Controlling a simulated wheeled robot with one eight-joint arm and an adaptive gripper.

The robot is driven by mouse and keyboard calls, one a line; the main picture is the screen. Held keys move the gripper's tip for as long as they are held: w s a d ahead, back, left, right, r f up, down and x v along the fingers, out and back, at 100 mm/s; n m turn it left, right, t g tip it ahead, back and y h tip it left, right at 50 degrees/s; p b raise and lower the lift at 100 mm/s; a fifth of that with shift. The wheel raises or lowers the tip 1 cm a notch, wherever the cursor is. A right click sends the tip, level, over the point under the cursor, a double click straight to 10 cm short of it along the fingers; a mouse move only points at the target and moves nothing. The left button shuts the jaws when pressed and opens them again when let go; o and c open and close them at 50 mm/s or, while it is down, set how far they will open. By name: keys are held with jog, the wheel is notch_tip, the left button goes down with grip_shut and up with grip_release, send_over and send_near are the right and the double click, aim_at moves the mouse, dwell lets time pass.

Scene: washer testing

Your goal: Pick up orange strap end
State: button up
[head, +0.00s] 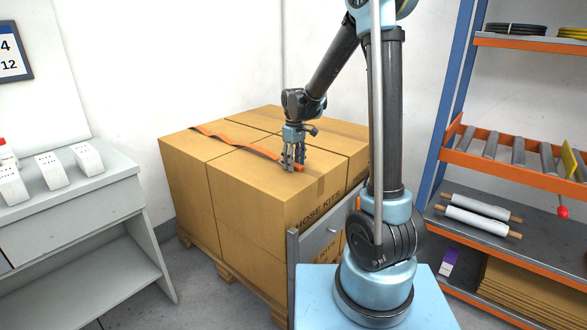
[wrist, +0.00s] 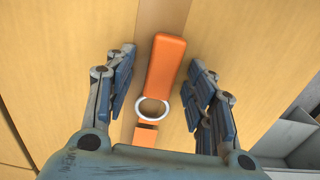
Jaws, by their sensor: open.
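An orange strap (head: 237,143) lies flat across the top of the stacked cardboard boxes (head: 255,190). Its near end lies by my gripper (head: 293,166), which points down at the box top. In the wrist view the strap end (wrist: 166,62) is a rounded orange piece with a pale metal ring (wrist: 153,108) below it, and a short orange piece (wrist: 146,134) shows under the ring. My gripper (wrist: 163,90) is open, with its fingers on the left and right of the strap end and visible gaps on both sides. Nothing is held.
The boxes stand on a wooden pallet (head: 228,274). A grey bench (head: 75,200) with white devices (head: 50,170) is on the left. An orange and blue shelf rack (head: 490,170) with rollers stands on the right. The box top around the strap is mostly clear.

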grip_shut()
jog(key=shift+r, duration=0.15)
